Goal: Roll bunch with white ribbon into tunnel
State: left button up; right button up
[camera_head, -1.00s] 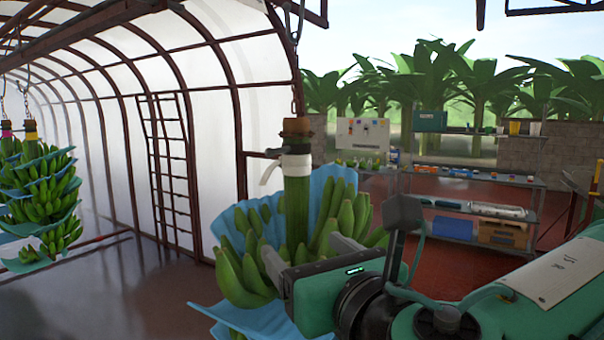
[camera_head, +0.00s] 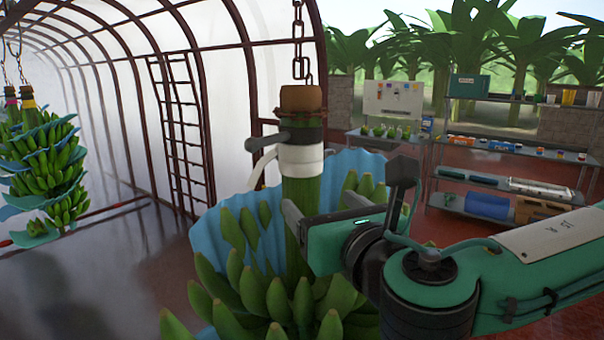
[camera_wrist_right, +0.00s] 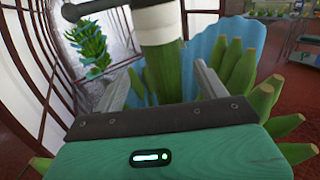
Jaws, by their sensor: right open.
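The banana bunch with the white ribbon (camera_head: 300,158) hangs from a chain close in front of me. Its green stem (camera_head: 300,192) carries the white ribbon below a dark band, and green bananas (camera_head: 262,285) and a blue sheet (camera_head: 345,165) surround it lower down. My right gripper (camera_head: 290,215) is at the stem just below the ribbon. In the right wrist view its two fingers (camera_wrist_right: 163,88) are apart, one on each side of the stem, and not closed on it. The tunnel (camera_head: 110,120) with translucent walls and dark hoops stands on the left. My left gripper is not in view.
Other bunches with pink and yellow ribbons (camera_head: 28,103) hang at the far left. A ladder (camera_head: 183,130) stands against the tunnel wall. Shelves (camera_head: 510,150) and a table with a white board (camera_head: 392,100) stand at the back right. The floor at left (camera_head: 120,285) is clear.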

aim_at(308, 190)
jog(key=p+x, duration=0.2)
jog(key=x, duration=0.6)
jog(key=shift+w+f+p, duration=0.1)
jog(key=shift+w+p, duration=0.25)
jog(key=shift+w, duration=0.05)
jog(key=shift+w+a, duration=0.2)
jog(key=shift+w, duration=0.1)
jog(key=shift+w+f, duration=0.1)
jog(key=shift+w, duration=0.25)
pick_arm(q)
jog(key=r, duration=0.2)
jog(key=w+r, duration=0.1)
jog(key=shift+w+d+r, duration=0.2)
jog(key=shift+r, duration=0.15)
pick_arm(e)
jog(key=shift+c, duration=0.3)
jog(key=c, duration=1.3)
jog(key=shift+a, duration=0.15)
